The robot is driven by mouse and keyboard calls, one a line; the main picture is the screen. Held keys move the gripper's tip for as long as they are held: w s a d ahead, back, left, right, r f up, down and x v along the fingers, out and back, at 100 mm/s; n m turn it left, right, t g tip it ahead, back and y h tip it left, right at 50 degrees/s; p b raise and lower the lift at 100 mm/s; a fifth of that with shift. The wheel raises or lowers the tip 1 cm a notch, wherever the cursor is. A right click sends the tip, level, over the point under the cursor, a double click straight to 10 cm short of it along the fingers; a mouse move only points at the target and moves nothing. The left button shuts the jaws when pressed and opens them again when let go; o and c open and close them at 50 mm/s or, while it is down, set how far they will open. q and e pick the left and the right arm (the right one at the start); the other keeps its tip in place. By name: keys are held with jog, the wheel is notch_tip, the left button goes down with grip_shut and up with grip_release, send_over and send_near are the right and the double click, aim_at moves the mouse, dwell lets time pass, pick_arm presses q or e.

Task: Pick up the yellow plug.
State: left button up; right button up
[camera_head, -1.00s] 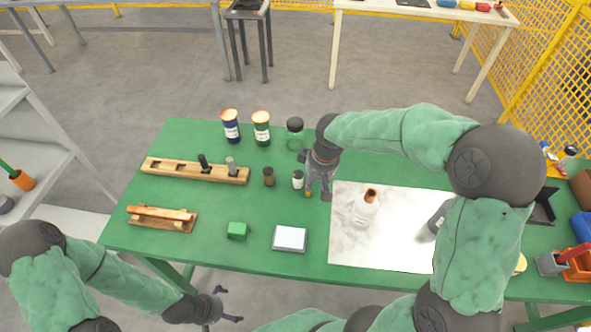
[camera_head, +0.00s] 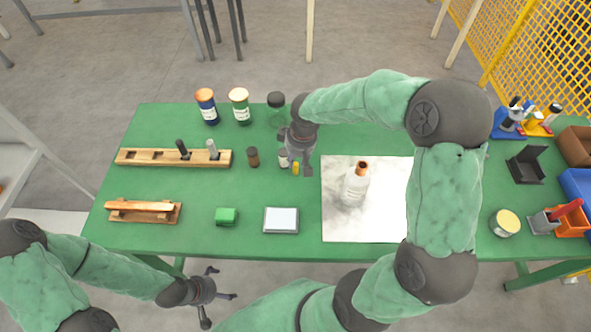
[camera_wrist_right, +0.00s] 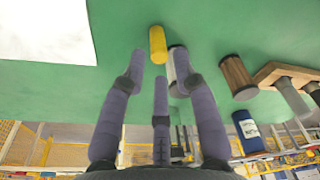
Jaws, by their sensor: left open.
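The yellow plug (camera_head: 296,168) is a small cylinder near the middle of the green table, left of the white sheet. It shows clearly in the right wrist view (camera_wrist_right: 158,45), just ahead of the fingertips. My right gripper (camera_head: 296,154) is over that spot. In the right wrist view its three fingers (camera_wrist_right: 160,68) are spread with nothing held between them. A small white-bodied container (camera_head: 284,158) is right beside the plug, partly behind one finger. My left gripper (camera_head: 214,292) is open and empty, in front of the table's near edge.
A brown-and-black cylinder (camera_head: 253,157) and a wooden rack (camera_head: 130,157) lie to the left. Jars (camera_head: 240,106) stand behind. A white bottle (camera_head: 355,184) stands on the white sheet (camera_head: 338,226). A green block (camera_head: 227,216) and a pale-topped box (camera_head: 281,220) are nearer.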

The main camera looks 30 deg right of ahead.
aim_at(296, 164)
jog(key=f, duration=0.3)
jog(key=shift+w+b, duration=0.25)
jog(key=shift+b, duration=0.15)
jog(key=c, duration=0.6)
jog(key=shift+r+p, duration=0.5)
jog(key=shift+r, duration=0.3)
notch_tip(296, 164, up, 3)
jog(key=shift+s+a+f+p, duration=0.15)
jog(key=shift+f+p, duration=0.05)
jog(key=shift+p, duration=0.4)
jog(key=s+a+r+p, duration=0.4)
jog(key=s+a+r, duration=0.4)
jog(key=s+r, duration=0.1)
jog(key=shift+s+a, duration=0.2)
jog(key=shift+s, duration=0.65)
